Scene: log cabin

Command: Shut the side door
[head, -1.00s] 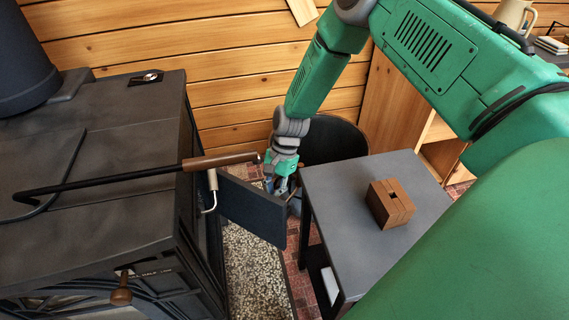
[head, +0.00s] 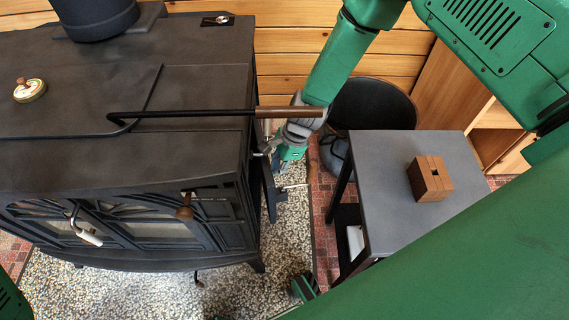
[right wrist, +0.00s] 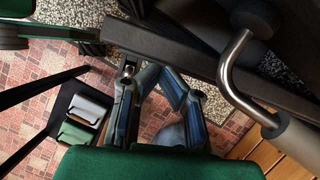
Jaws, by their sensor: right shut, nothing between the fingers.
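The side door (head: 269,192) of the black stove (head: 130,150) shows nearly edge-on at the stove's right side in the head view. It stands close to the side; whether it touches the frame I cannot tell. A bent metal handle (head: 295,187) juts from it to the right. My right gripper (head: 271,149) is shut and empty by the door, partly hidden by the poker and its own wrist. In the right wrist view its fingertips (right wrist: 158,72) are close to the dark door (right wrist: 185,55), with the curved handle (right wrist: 232,75) to the right. My left gripper is out of view.
A poker with a wooden grip (head: 290,112) lies across the stove top and overhangs its right edge. A grey side table (head: 385,165) with a wooden block (head: 430,179) stands to the right, a black bucket (head: 370,105) behind it. Speckled floor (head: 285,240) lies between stove and table.

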